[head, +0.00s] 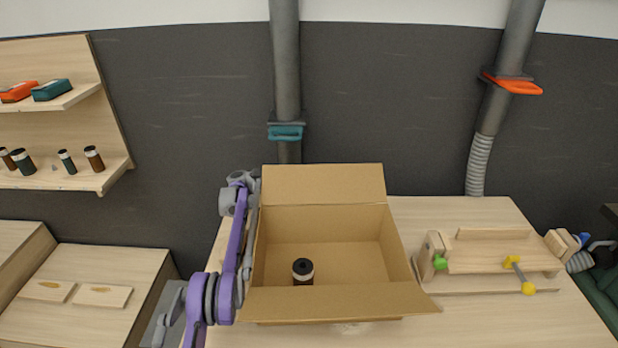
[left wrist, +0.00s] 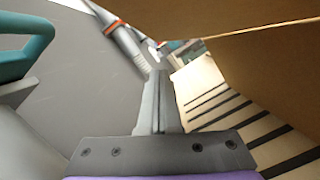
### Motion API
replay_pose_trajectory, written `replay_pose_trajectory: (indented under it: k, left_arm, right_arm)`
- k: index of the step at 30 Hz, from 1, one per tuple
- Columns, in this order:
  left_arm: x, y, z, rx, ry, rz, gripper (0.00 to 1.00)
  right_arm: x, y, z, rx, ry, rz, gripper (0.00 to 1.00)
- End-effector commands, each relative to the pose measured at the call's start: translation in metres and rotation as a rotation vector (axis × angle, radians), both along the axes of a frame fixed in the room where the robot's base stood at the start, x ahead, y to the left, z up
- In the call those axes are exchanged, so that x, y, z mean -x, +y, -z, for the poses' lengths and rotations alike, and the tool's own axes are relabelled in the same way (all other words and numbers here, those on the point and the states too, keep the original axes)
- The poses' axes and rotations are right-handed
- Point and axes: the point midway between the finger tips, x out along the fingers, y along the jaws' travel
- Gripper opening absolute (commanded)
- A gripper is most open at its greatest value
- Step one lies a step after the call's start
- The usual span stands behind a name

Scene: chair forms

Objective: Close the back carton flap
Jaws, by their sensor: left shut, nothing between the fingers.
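An open cardboard carton (head: 331,238) stands on the wooden table. Its back flap (head: 323,185) stands up, leaning slightly back, and its front flap (head: 340,302) is folded outward. A dark jar with a white band (head: 303,271) stands inside the carton. My left arm runs up along the carton's left side, and its gripper (head: 247,178) is near the back left corner, beside the back flap. In the left wrist view, the gripper's fingers (left wrist: 160,88) are together and empty, with brown cardboard (left wrist: 255,55) close by at the right. My right gripper is not in view.
A wooden fixture with green and yellow clamps (head: 490,262) stands right of the carton. A grey pipe with a teal handle (head: 286,132) runs down the wall behind it. A shelf (head: 60,175) with small bottles is at the left. The table between carton and fixture is mostly clear.

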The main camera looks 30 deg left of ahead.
Motion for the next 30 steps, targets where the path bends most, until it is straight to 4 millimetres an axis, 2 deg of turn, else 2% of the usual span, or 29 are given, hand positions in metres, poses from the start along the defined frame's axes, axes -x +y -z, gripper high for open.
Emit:
replay_pose_trajectory:
  k: [9,30]
  left_arm:
    - [0.012,-0.005,-0.025,0.0,-0.001,0.0,0.0]
    - [0.014,-0.01,-0.032,0.0,0.0,0.0,0.0]
  right_arm:
    - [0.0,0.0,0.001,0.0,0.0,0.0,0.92]
    - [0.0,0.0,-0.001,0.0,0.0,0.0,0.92]
